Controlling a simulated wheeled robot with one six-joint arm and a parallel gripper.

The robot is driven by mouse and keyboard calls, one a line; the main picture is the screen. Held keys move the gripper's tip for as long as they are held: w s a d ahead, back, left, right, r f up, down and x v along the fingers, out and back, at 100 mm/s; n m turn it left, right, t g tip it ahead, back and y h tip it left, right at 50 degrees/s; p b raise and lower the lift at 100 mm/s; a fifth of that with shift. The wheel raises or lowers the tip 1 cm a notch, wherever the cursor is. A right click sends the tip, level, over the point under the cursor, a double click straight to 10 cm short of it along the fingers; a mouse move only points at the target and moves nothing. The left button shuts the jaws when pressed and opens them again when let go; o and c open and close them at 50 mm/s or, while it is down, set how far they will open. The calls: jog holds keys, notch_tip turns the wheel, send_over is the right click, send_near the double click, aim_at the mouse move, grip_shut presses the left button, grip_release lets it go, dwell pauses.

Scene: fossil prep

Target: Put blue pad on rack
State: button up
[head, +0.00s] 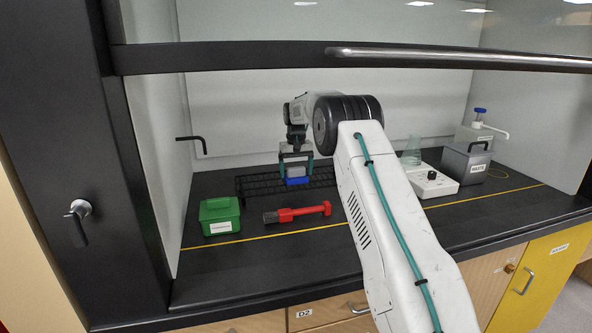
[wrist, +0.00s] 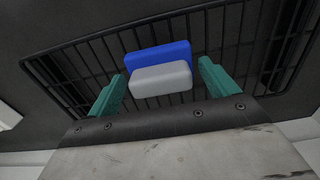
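The blue pad (head: 298,181) has a grey block-like part on its near side in the wrist view (wrist: 158,57). It appears to rest on the black wire rack (head: 252,187), whose bars also show under it in the wrist view (wrist: 72,78). My gripper (head: 296,172) points down over the pad. Its two teal fingers stand on either side of the grey part, with a small gap visible at each side in the wrist view (wrist: 161,76). The gripper looks open. Contact between the pad's underside and the rack is hidden.
In front of the rack lie a green box (head: 220,217) and a red-handled tool (head: 298,213). To the right stand a white device with a knob (head: 432,184), a grey waste bin (head: 465,163) and a pump bottle (head: 480,131). The raised sash (head: 250,57) crosses above.

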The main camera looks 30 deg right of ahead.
aim_at(296, 168)
notch_tip(296, 168, up, 12)
jog(key=shift+r, duration=0.2)
dwell(0.5)
